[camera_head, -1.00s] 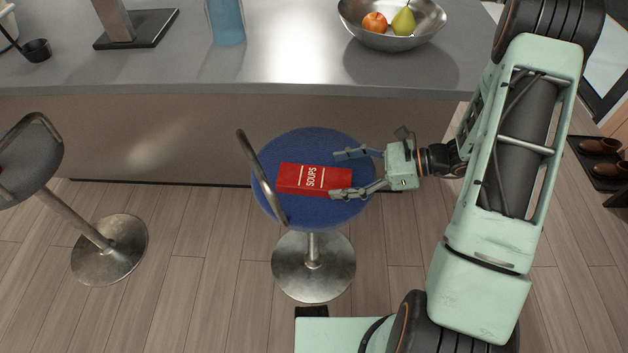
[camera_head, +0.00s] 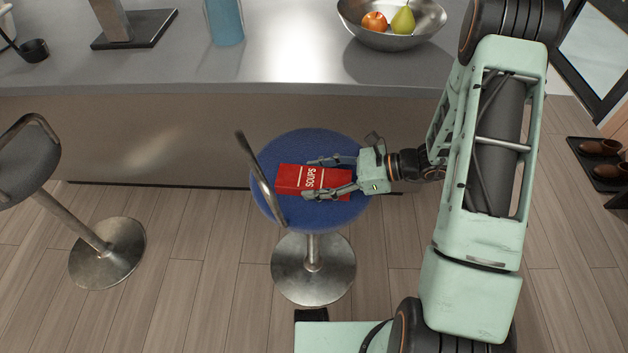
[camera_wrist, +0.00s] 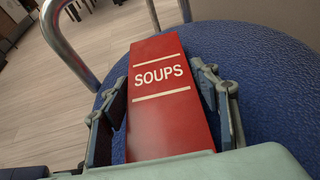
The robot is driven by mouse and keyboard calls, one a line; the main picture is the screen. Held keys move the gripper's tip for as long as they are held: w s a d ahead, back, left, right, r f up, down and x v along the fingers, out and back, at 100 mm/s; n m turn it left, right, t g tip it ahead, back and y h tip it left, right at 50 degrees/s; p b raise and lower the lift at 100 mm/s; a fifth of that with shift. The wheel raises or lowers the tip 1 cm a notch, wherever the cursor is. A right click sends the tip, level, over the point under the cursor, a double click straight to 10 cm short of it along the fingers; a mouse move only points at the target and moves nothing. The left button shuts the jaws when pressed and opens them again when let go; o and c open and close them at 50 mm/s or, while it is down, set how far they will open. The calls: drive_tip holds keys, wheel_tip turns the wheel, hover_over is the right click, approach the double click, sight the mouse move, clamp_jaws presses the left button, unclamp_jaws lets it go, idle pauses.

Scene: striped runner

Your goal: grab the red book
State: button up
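The red book (camera_head: 297,178), with "SOUPS" in white on its spine, lies on the round blue stool seat (camera_head: 322,217). In the wrist view the red book (camera_wrist: 158,75) extends away from me between my two fingers. My gripper (camera_head: 318,178) reaches in from the right with one finger along each long side of the book. In the wrist view my gripper (camera_wrist: 160,105) has its fingers apart, with the book between them. The book's near end is hidden by my gripper's body.
The stool's metal back rail (camera_head: 262,178) curves up at the left of the book. A grey counter (camera_head: 270,70) stands behind, with a metal fruit bowl (camera_head: 392,40) on it. A second stool (camera_head: 35,165) stands at the left. The wooden floor in front is mostly clear.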

drive_tip(key=c, duration=0.9)
